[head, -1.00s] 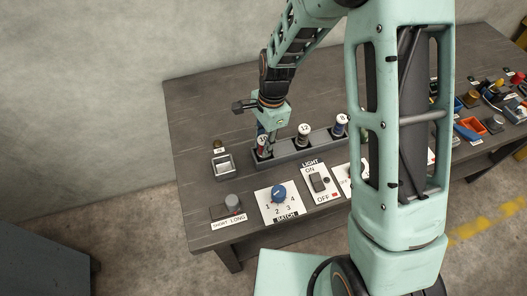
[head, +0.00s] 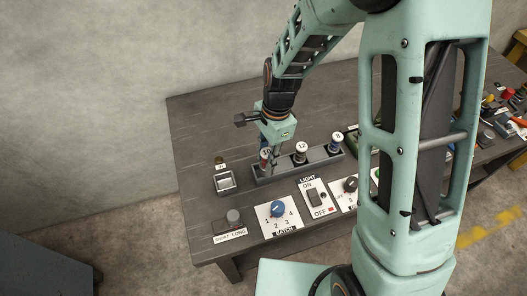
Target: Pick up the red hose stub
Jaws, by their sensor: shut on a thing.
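The fingers cover part of the stub. I cannot tell whether its lower end is still seated in the rack. Two other stubs, marked 12 (head: 301,153) and 8 (head: 336,142), stand upright in the same rack to the right.
My arm hides the table's middle right. The back left of the table is clear.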

